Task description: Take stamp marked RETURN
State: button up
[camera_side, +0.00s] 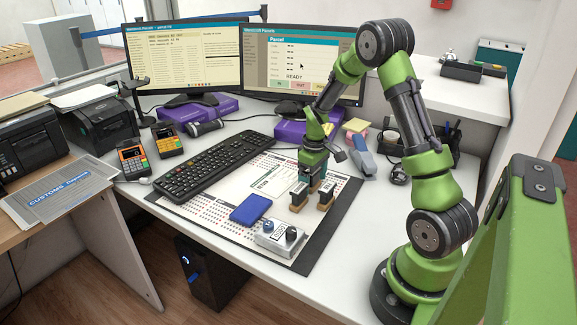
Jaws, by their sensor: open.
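My gripper (312,205) points down over the mat in the middle of the desk. Its two fingers, with tan tips, are apart, and I see nothing held between them. A light grey holder (268,243) with dark round-knobbed pieces, which look like stamps (291,234), sits on the front of the mat, to the lower left of my gripper. The lettering there is too small to read, so I cannot tell which is marked RETURN. A flat blue case (251,208) lies on the mat left of my gripper.
Two monitors (195,58) stand at the back. Two card terminals (132,160) and printers (100,124) are at the left. A blue-grey stapler-like object (362,157) is behind my gripper. The desk's front left is clear.

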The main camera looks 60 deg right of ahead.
jog(key=shift+f, duration=0.1)
jog(key=c, duration=1)
jog(key=shift+c, duration=0.2)
